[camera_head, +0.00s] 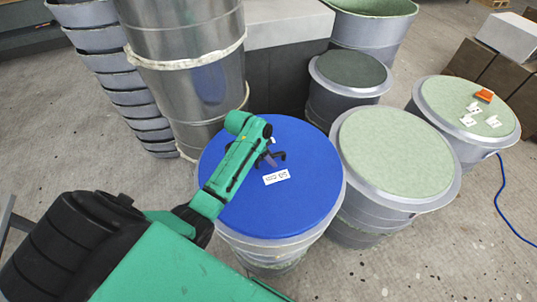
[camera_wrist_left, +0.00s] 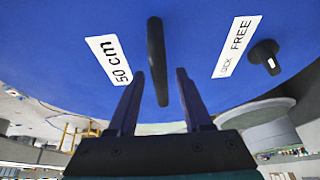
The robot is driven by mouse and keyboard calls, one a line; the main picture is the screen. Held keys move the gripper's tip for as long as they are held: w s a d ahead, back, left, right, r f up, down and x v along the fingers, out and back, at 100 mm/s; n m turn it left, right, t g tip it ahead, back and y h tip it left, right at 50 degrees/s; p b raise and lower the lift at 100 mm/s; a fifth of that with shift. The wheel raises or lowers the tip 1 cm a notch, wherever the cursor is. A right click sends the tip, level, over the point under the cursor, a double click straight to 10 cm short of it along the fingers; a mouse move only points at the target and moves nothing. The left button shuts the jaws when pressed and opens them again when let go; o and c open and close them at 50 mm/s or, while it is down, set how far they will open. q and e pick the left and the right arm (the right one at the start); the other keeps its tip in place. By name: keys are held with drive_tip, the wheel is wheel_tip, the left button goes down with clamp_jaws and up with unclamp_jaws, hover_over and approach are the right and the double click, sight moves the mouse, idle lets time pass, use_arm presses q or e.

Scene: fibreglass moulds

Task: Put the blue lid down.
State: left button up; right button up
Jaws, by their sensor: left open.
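The blue lid (camera_head: 310,170) lies flat on top of a grey round mould (camera_head: 270,250), at the centre of the head view. It fills the upper part of the left wrist view (camera_wrist_left: 205,55), with a "50 cm" label, a "LOCK FREE" label and a black knob (camera_wrist_left: 264,58). A black bar handle (camera_wrist_left: 158,60) stands on the lid. My left gripper (camera_head: 270,158) is over the lid. In the wrist view its fingers (camera_wrist_left: 156,98) are open, one on each side of the handle's near end, with gaps to it. My right gripper is out of view.
A mould with a pale green top (camera_head: 395,155) stands close on the right. Another pale green one (camera_head: 450,105) bears an orange item (camera_head: 484,96) and white labels. A dark-topped mould (camera_head: 350,70) and tall metal cylinders (camera_head: 190,70) stand behind. Floor is free at the lower right.

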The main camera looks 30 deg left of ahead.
use_arm(q)
drive_tip(key=b+v, duration=0.2)
drive_tip(key=v, duration=0.9)
drive_tip(key=shift+b, duration=0.4)
drive_tip(key=shift+s+a+r, duration=0.1)
drive_tip(key=shift+s+r, duration=0.05)
drive_tip(key=shift+r, duration=0.35)
